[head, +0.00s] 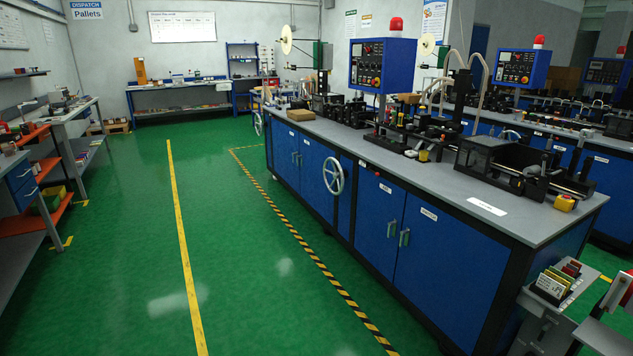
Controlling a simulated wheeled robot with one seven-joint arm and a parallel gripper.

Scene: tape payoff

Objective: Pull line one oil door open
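The near machine bench has blue cabinet doors along its front. Its near pair is a left door (377,222) and a right door (447,262), each with a small white label too small to read. Their upright pale green handles, the left door's handle (391,229) and the right door's handle (404,238), stand close together at the middle seam. Both doors look shut. A farther pair of blue doors (312,172) on the same bench also looks shut. I cannot tell from the labels which is the oil door. My gripper is not in view.
A grey handwheel (333,176) sticks out from the bench front, left of the near doors. Yellow-black floor tape (310,252) runs along the bench. The green floor (235,260) there is clear. A rack of cards (555,282) stands at the lower right, near the bench end.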

